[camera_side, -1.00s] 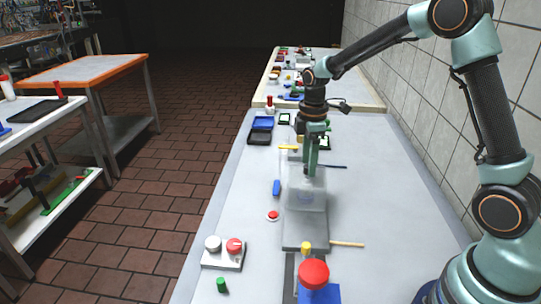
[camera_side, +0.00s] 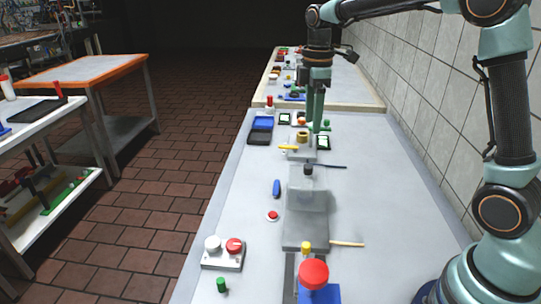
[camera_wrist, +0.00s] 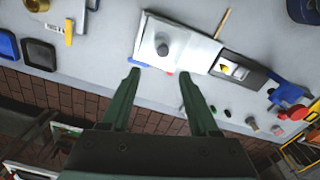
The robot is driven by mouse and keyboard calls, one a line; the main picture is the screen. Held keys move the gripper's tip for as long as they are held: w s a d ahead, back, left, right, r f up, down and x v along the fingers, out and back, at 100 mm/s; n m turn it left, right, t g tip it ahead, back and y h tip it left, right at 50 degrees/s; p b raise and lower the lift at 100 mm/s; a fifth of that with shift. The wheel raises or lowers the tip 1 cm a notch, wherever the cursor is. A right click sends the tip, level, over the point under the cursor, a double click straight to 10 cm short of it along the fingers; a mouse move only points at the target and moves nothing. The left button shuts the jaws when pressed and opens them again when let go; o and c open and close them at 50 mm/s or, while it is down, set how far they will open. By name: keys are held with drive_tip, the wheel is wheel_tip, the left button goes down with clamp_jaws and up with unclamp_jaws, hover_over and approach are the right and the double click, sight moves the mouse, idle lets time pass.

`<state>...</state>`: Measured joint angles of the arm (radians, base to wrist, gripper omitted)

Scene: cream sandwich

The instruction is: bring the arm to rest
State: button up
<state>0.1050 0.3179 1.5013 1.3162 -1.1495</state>
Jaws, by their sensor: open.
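My gripper (camera_side: 316,112) is raised above the work table in the side view. In the wrist view my gripper (camera_wrist: 157,75) shows two green fingers spread apart with nothing between them. Below it is a grey metal block fixture with a dark knob (camera_side: 308,169); the knob also shows in the wrist view (camera_wrist: 162,50). The upper part of my arm reaches in from the right, and my elbow is partly cut off by the top of the side view.
The work table (camera_side: 240,200) holds a blue open case (camera_side: 262,124), a blue piece (camera_side: 276,188), a red button (camera_side: 272,215), a box with two knobs (camera_side: 224,252), a red-topped blue unit (camera_side: 314,274) and a wooden stick (camera_side: 347,244). A tiled wall (camera_side: 440,110) runs along the right.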

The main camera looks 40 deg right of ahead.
drive_tip(key=s+a+m+t, duration=0.2)
drive_tip(key=s+m, duration=0.4)
drive_tip(key=s, duration=0.1)
drive_tip(key=s+a+r+m+t, duration=0.1)
drive_tip(key=s+a+m+t, duration=0.1)
drive_tip(key=s+m, duration=0.4)
drive_tip(key=shift+s+a+r+t, duration=0.15)
drive_tip(key=shift+s+a+t, duration=0.15)
drive_tip(key=shift+s+t, duration=0.75)
drive_tip(key=shift+s+g, duration=0.25)
